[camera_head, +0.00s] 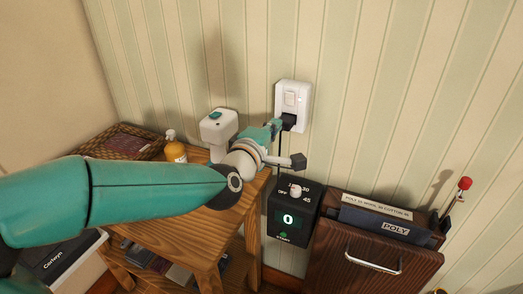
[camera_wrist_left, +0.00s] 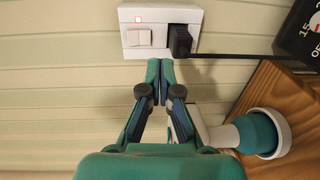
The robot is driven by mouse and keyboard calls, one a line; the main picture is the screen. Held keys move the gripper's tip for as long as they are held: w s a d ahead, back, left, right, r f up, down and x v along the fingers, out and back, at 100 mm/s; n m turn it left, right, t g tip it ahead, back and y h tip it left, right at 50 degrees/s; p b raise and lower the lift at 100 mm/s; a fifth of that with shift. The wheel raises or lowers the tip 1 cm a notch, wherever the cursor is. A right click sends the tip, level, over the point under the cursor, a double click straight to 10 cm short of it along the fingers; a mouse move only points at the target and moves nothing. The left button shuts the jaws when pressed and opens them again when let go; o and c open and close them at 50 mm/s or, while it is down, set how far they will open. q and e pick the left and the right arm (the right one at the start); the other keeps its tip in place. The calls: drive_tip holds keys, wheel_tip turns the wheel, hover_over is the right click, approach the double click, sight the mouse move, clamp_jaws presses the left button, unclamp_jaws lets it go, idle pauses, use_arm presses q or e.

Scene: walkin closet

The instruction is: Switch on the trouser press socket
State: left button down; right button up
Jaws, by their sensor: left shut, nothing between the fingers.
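The white wall socket (camera_head: 305,97) is on the striped wall in the head view. It has a white rocker switch (camera_wrist_left: 140,38) and a black plug (camera_wrist_left: 182,41) side by side in the left wrist view. In the head view the gripper (camera_head: 279,123) is beside the plug. I cannot tell whether the tips touch anything. My right gripper is not in view.
A black timer box (camera_head: 290,232) reading 0 hangs below the socket, beside the dark wooden trouser press (camera_head: 345,262). A wooden side table (camera_head: 185,208) holds an amber bottle (camera_head: 175,150), a wicker tray (camera_head: 90,149) and a white-and-teal object (camera_head: 219,128). The plug's cord (camera_wrist_left: 230,56) runs towards the timer.

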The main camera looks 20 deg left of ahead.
use_arm(q)
drive_tip(key=s, duration=0.5)
drive_tip(key=shift+s+a+f+b, duration=0.15)
drive_tip(key=shift+s+f+b, duration=0.2)
drive_tip(key=shift+s, duration=0.05)
wheel_tip(320, 180, down, 22)
drive_tip(key=s+d+f+m+g+h+p, duration=0.1)
drive_tip(key=s+d+m+g+p, duration=0.15)
drive_tip(key=m+g+p, duration=0.35)
drive_tip(key=s+d+f+m+g+h+p, duration=0.2)
drive_tip(key=s+d+f+m+g+p, duration=0.2)
drive_tip(key=s+f+m+g, duration=0.5)
drive_tip(key=s+f+g, duration=0.1)
drive_tip(key=s+f, duration=0.7)
drive_tip(key=s, duration=0.4)
drive_tip(key=shift+f, duration=0.3)
